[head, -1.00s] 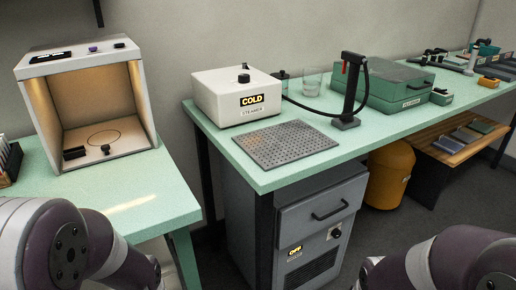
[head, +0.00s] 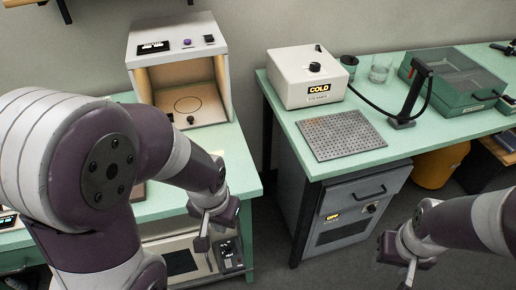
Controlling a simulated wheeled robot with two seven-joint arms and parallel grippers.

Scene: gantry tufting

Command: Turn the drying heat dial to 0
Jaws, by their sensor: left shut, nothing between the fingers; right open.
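No dial in the head view carries a readable drying heat label, so I cannot tell which one it is. A grey cabinet (head: 345,230) under the right bench has a dark knob (head: 371,208) and a small lit label. A low unit (head: 182,246) below the left bench has a dark control panel (head: 230,254) at its right, its markings too small to read. My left gripper (head: 203,244) is shut and empty, pointing down in front of this unit, left of the panel. My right gripper (head: 408,276) is open and empty, low at the right, apart from the cabinet.
A lit booth (head: 177,50) stands on the left bench. The right bench holds a white steamer box (head: 308,78) reading COLD, a perforated plate (head: 341,135), a black stand (head: 407,98) with a hose, and a green case (head: 456,80). Floor shows between the benches.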

